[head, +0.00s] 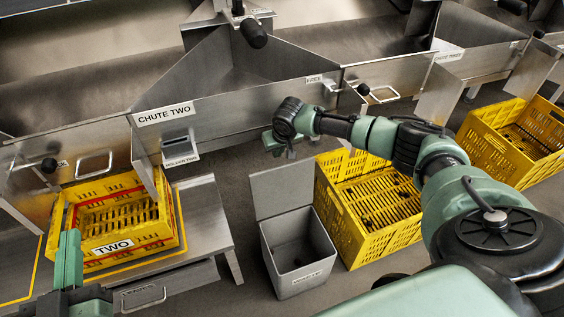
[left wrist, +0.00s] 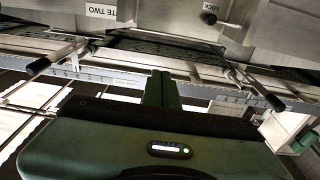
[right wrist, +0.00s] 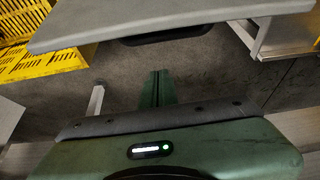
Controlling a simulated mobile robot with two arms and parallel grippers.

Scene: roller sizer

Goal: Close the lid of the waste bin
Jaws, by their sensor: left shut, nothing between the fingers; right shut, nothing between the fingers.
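The grey waste bin (head: 298,262) stands on the floor, with its open top showing a dark inside. Its flat grey lid (head: 282,188) is open and stands up at the back of the bin. My right gripper (head: 275,147) is shut and empty, above the lid's top edge and apart from it in the head view. In the right wrist view its closed fingers (right wrist: 158,76) point toward a grey panel (right wrist: 170,18), which looks like the lid. My left gripper (head: 70,240) is shut and empty, by the yellow crate; its fingers also show in the left wrist view (left wrist: 161,78).
A yellow crate (head: 345,215) stands close to the bin's right side. Another yellow crate marked TWO (head: 165,228) sits on the steel stand (head: 207,215) to the left. The CHUTE TWO steel front (head: 225,115) runs behind. Clear floor lies between stand and bin.

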